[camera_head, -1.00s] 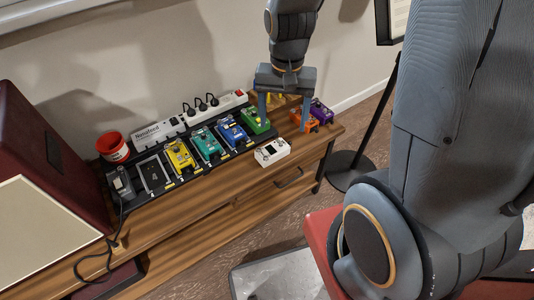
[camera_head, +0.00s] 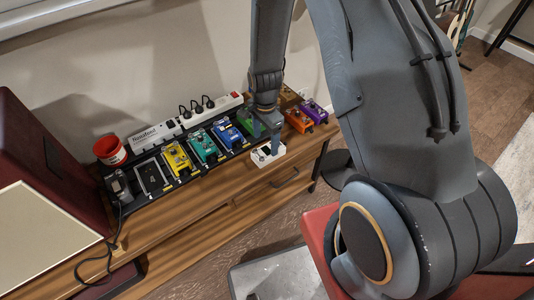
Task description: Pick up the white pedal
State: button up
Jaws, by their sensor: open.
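The white pedal (camera_head: 262,161) lies near the front edge of the wooden cabinet top, in front of the pedalboard. My gripper (camera_head: 269,145) is open and pointing down right at the pedal, close to its top. One finger shows in front of the pedal's right part and hides some of it. The other finger is hard to make out against the green pedal behind. I cannot tell whether the fingers touch the white pedal.
A black pedalboard (camera_head: 212,170) holds yellow (camera_head: 177,158), teal (camera_head: 204,147), blue (camera_head: 228,133) and green (camera_head: 250,121) pedals. Orange (camera_head: 298,120) and purple (camera_head: 314,111) pedals stand to the right. A power strip (camera_head: 215,111) and a red pot (camera_head: 110,149) stand behind.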

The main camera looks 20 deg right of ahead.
aim_at(267, 150)
jog(key=shift+d+f+p, duration=0.15)
jog(key=shift+f+p, duration=0.15)
jog(key=shift+f, duration=1)
jog(key=shift+d+f+p, duration=0.15)
jog(key=shift+f+p, duration=0.1)
jog(key=shift+f, duration=1)
jog(key=shift+c, duration=0.2)
jog(key=c, duration=1.4)
jog(key=shift+o, duration=0.2)
jog(key=shift+r, duration=0.1)
